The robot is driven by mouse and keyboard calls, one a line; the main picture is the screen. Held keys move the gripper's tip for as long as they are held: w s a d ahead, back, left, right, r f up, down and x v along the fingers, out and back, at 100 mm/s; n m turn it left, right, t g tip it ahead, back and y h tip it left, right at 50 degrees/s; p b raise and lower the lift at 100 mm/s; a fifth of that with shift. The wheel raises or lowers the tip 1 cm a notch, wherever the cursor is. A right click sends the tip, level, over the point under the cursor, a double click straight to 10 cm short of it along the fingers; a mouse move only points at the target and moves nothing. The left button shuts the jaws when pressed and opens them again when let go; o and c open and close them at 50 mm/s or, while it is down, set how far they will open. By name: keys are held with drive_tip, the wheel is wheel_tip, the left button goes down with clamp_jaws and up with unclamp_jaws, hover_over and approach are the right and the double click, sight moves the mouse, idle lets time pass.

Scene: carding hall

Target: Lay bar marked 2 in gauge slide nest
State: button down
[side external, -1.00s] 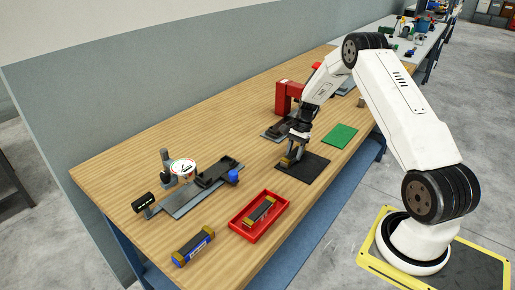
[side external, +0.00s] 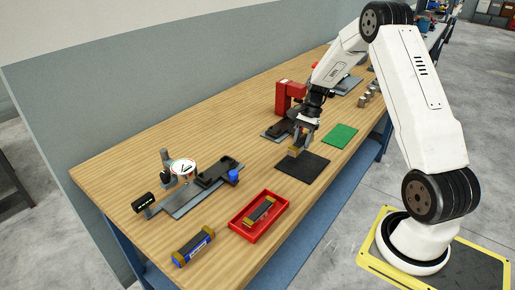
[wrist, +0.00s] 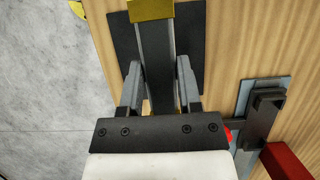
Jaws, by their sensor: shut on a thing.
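My gripper (side external: 301,140) is shut on a dark grey bar with brass ends (side external: 294,152), held above the black mat (side external: 303,168). In the wrist view the bar (wrist: 155,55) runs between my fingers (wrist: 158,85), a brass end pointing away; no mark is readable on it. The gauge slide (side external: 186,200) lies at the left of the bench, with a dark nest (side external: 216,171) that looks empty. A round dial gauge (side external: 183,167) stands beside it.
A red tray (side external: 236,220) holds another brass-ended bar (side external: 261,209). A red press-like fixture (side external: 288,95) stands behind my gripper. A green mat (side external: 340,135) lies right. Bare bench separates mat and slide.

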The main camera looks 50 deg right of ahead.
drive_tip(key=s+a+r, duration=0.4)
drive_tip(key=s+r, duration=0.1)
drive_tip(key=s, duration=0.4)
drive_tip(key=shift+a+r, duration=0.25)
drive_tip(key=shift+a, duration=0.05)
idle(0.5)
drive_tip(key=w+a+r, duration=0.2)
drive_tip(key=w+a, duration=1.2)
drive_tip(key=a, duration=0.2)
drive_tip(key=shift+a, duration=0.35)
drive_tip(key=w+f, duration=0.2)
drive_tip(key=w, duration=0.2)
drive_tip(key=w+f, duration=0.3)
drive_tip(key=w, duration=0.1)
drive_tip(key=w+f, duration=0.3)
drive_tip(key=w, duration=0.1)
drive_tip(key=shift+d, duration=0.4)
drive_tip(key=shift+w+f, duration=0.7)
